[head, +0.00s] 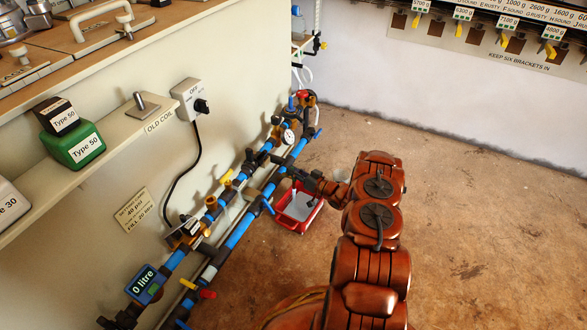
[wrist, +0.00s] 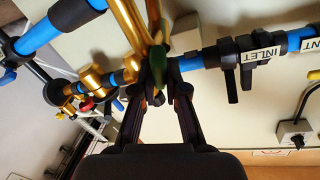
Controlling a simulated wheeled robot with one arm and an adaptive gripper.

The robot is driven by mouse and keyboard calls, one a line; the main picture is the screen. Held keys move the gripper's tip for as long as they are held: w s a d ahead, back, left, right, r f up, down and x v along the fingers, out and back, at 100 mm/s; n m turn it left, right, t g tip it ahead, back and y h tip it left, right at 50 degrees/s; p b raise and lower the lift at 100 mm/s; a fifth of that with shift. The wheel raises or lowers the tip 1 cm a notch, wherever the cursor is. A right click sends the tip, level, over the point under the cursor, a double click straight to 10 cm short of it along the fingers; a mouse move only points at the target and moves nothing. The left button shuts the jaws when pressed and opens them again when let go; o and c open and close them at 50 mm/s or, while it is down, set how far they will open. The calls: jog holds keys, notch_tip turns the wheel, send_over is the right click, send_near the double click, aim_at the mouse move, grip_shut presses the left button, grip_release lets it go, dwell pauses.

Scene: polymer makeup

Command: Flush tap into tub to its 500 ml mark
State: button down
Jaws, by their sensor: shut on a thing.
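The red tub (head: 318,207) stands on the floor below the blue pipes, with a pale grey-white interior or content. Its marks and any water level are too small to read. My gripper (head: 285,171) is at the pipework just above and beside the tub. In the wrist view my gripper (wrist: 158,82) is shut on a small green-tipped tap lever (wrist: 159,97) beside brass pipes (wrist: 132,28). The fingers hide most of the lever and the tap body. I cannot see a water stream.
Blue pipes (head: 239,232) run along the wall with a gauge (head: 288,136), a red lever (head: 207,294) and a display (head: 145,284) reading 0 litre. An INLET label (wrist: 262,55) shows in the wrist view. The brown floor (head: 480,240) is clear to the right.

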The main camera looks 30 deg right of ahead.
jog(key=m+h+p, duration=0.1)
jog(key=m, duration=0.2)
jog(key=m+h+p, duration=0.2)
jog(key=shift+d+r+m, duration=0.1)
jog(key=shift+d+m, duration=0.05)
jog(key=shift+m, duration=0.25)
jog(key=m+h, duration=0.1)
jog(key=m, duration=0.1)
jog(key=m+g+h+p, duration=0.1)
jog(key=m, duration=0.1)
jog(key=m+g+p, duration=0.1)
jog(key=m, duration=0.1)
jog(key=shift+d+f+h, duration=0.2)
jog(key=shift+f+h, duration=0.1)
jog(key=shift+h, duration=0.1)
jog(key=shift+m, duration=0.3)
jog(key=c, duration=1.2)
grip_release()
jog(key=shift+f, duration=0.1)
jog(key=v, duration=1.2)
jog(key=shift+w, duration=0.1)
